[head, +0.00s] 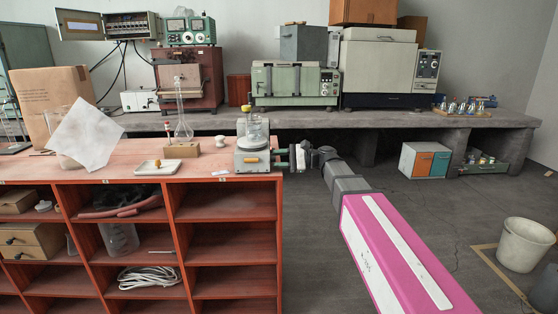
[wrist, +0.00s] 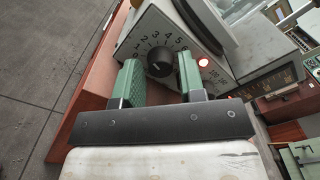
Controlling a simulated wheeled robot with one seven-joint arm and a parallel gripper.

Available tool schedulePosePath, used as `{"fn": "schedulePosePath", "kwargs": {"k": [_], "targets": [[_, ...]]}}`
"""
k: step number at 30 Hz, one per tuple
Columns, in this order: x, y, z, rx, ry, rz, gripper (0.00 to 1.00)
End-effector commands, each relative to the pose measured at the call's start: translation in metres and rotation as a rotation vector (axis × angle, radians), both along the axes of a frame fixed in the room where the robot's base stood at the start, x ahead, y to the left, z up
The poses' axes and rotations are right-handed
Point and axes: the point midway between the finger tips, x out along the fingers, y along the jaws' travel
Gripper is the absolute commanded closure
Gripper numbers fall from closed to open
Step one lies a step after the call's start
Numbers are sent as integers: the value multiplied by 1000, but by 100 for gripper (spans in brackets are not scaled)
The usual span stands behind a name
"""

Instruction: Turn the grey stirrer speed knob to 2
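The stirrer (head: 252,160) is a grey-green box with a glass vessel on top, at the right end of the red wooden shelf unit. In the wrist view its face shows a dark grey round knob (wrist: 159,62) with printed numbers around it and a lit red lamp to the right. The knob's exact setting is too small to read. My gripper (wrist: 160,76) is open, its green fingers on the left and right of the knob with gaps to it. In the head view my gripper (head: 283,158) is at the stirrer's right side, and the knob is hidden.
On the shelf top (head: 120,160) stand a flask (head: 182,128) in a wooden block, a white tray (head: 158,167) and a small white mortar (head: 220,141). A long concrete bench (head: 400,118) with instruments runs behind. The floor right of the shelf is open, with a bucket (head: 524,245) at far right.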

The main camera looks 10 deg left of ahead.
Motion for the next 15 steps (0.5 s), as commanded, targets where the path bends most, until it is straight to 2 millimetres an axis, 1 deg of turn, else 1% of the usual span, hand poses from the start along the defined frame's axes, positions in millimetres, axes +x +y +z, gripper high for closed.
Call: {"fn": "schedulePosePath", "kwargs": {"k": [4,7,11,15], "targets": [[1,-4,0,1,0,-1,63],[4,-14,0,1,0,-2,63],[9,-35,0,0,0,-3,63],[16,-61,0,0,0,-3,63]]}}
